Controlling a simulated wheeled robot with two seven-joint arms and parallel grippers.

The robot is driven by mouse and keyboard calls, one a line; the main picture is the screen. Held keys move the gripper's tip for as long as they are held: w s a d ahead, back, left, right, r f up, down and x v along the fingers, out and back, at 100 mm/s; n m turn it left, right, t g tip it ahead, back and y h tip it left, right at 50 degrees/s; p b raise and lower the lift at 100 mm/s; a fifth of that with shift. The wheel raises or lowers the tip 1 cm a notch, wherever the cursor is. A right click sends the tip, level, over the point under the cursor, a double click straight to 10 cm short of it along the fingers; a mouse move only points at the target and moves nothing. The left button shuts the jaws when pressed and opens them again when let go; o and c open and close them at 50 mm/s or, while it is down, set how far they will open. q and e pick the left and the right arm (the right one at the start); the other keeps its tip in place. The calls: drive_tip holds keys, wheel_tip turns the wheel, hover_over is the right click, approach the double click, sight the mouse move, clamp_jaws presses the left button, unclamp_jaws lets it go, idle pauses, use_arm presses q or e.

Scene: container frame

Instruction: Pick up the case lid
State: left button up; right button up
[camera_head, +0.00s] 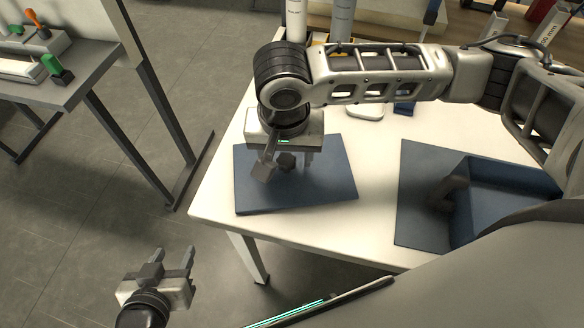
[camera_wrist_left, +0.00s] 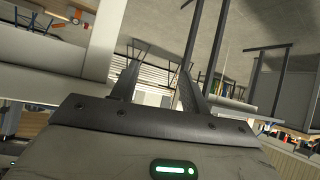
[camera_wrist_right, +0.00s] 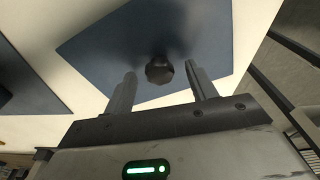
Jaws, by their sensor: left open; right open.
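The case lid (camera_head: 325,182) is a flat dark blue panel lying on the white table, with a dark faceted knob (camera_head: 287,160) on it. In the right wrist view the lid (camera_wrist_right: 110,62) fills the upper middle, and its knob (camera_wrist_right: 159,70) sits just beyond and between the fingertips. My right gripper (camera_head: 286,172) points down over the lid, open, with a finger on either side of the knob. In the right wrist view the right gripper (camera_wrist_right: 160,84) holds nothing. My left gripper (camera_head: 172,252) is open and empty, off the table at the lower left.
A dark blue open case (camera_head: 505,190) stands on a blue mat (camera_head: 415,165) at the right of the white table (camera_head: 375,228). Bottles (camera_head: 342,20) and small items stand at the back. A grey side table (camera_head: 75,85) is at the left, with floor between.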

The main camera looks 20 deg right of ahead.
clamp_jaws()
drive_tip(key=shift+r, duration=0.1)
